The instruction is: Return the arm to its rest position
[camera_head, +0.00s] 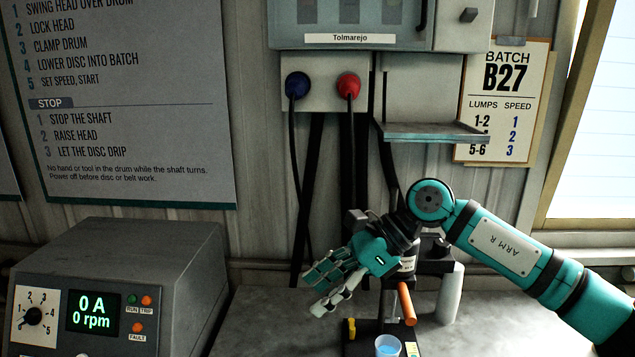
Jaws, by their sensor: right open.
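My right arm (505,248), teal with a white plate reading "ARM R", reaches in from the right edge and bends at a round elbow-like joint. My right gripper (318,287) is open with its fingers spread, pointing down and left over the grey bench. I see nothing between its fingers. It is in front of the dark disperser stand, hiding part of it. My left arm and gripper are not in view.
An orange handle (407,303) and a cup with blue content (388,346) are below and right of the gripper. A grey cylinder (449,292) stands behind. A control box (120,290) reading 0 rpm is at left. A shelf (435,132) juts out above.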

